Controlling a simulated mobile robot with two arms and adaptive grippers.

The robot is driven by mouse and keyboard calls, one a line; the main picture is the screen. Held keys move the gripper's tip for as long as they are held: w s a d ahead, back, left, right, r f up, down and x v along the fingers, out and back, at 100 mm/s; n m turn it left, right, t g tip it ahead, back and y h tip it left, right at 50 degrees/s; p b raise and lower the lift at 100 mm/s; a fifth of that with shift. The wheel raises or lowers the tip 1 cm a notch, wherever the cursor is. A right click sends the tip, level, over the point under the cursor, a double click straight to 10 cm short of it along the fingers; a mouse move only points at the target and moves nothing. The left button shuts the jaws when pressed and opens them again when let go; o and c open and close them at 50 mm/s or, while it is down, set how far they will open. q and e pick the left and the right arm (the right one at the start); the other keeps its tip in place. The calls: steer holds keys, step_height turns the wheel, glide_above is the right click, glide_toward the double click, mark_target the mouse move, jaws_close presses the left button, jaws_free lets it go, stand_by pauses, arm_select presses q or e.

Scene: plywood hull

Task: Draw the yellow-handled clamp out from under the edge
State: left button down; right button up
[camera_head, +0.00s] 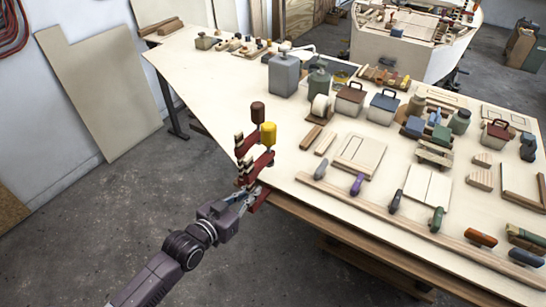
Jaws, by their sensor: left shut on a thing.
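The yellow-handled clamp (268,134) stands upright at the table's near left edge, its yellow handle on top and its red jaws below. A similar clamp with a brown handle (257,112) stands right behind it, and the two overlap in the view. My left gripper (249,197) is low at the table edge, shut on the lower red part of the yellow-handled clamp. The fingers partly hide the grip, and I cannot tell whether the lower jaw is still under the edge. My right gripper is not in view.
A long wooden strip (400,228) runs along the near edge. Open floor (110,215) lies to the left.

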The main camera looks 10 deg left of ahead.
arm_select(q)
steer(key=shift+p+v, duration=0.7)
steer(key=shift+v, duration=1.05)
steer(key=shift+f, duration=0.25)
